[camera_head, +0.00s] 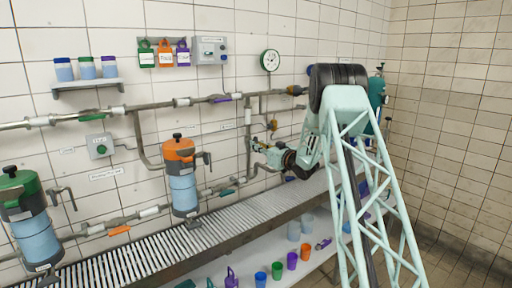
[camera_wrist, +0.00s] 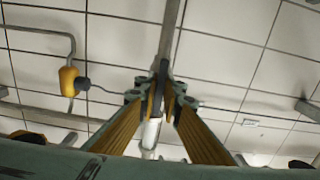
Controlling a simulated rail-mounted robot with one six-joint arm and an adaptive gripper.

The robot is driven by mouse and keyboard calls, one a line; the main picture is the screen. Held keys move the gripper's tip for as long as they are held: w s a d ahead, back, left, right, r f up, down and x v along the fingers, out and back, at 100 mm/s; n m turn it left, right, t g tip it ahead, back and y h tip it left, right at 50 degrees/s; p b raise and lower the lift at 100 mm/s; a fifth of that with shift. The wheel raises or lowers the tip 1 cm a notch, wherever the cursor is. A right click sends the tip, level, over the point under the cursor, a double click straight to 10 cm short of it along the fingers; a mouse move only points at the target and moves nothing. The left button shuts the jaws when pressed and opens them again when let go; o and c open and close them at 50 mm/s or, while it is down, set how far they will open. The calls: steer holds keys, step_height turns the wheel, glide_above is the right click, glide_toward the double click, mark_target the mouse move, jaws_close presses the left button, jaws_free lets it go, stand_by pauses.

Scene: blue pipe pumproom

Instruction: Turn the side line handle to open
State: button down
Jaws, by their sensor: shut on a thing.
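My gripper (camera_wrist: 160,95) comes from below in the wrist view, its two yellow-lined fingers closing at the tips on a narrow dark handle (camera_wrist: 163,72). I take this to be the side line handle. It lies along a grey vertical pipe (camera_wrist: 171,28), with a white collar (camera_wrist: 151,133) below, seen between the fingers. In the head view my gripper (camera_head: 256,145) reaches left to the vertical side line (camera_head: 248,119) on the tiled wall. The handle is too small and covered to make out there, and its exact angle cannot be told.
An orange-yellow fitting (camera_wrist: 68,80) on a bent pipe is left of the fingers in the wrist view. An orange-topped blue canister (camera_head: 181,175) stands left of my gripper. A slatted bench (camera_head: 130,262) runs below, and a round gauge (camera_head: 270,60) is above.

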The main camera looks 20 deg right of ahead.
steer(key=c, duration=2.8)
jaws_free()
steer(key=shift+s, duration=0.15)
steer(key=shift+v, duration=5.85)
